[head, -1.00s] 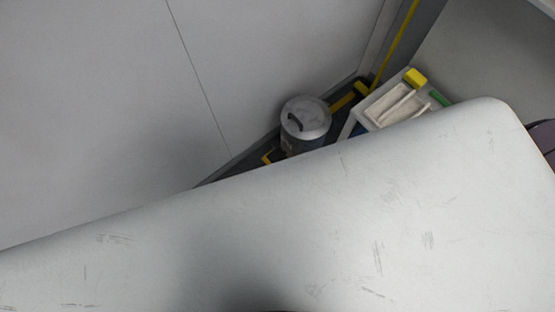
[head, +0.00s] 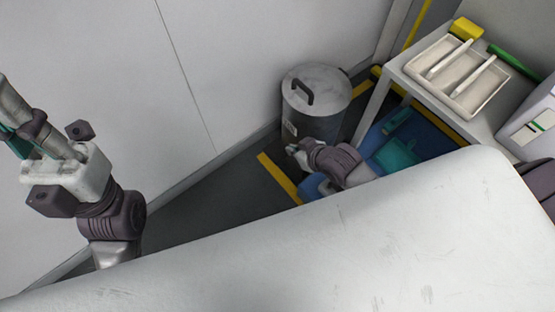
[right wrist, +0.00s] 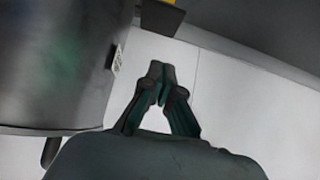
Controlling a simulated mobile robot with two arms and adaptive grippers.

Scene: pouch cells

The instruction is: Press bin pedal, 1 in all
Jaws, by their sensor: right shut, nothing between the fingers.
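A grey cylindrical bin (head: 320,122) with a dark lid handle stands upright by the wall in the head view. In the right wrist view, which is upside down, its side (right wrist: 55,65) fills the left. A dark block with yellow (right wrist: 160,18) shows beside the bin's lower part; I cannot tell surely whether it is the pedal. My right gripper (head: 294,149) is low in front of the bin; its fingertips (right wrist: 162,72) are together and empty, apart from the bin. My left arm is at the far left; its gripper is only partly seen at the edge.
A shelf holds a cream tray (head: 447,68) and a yellow block (head: 467,28) at the right. Blue and teal things (head: 395,155) lie below it. Yellow tape (head: 280,178) marks the dark floor.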

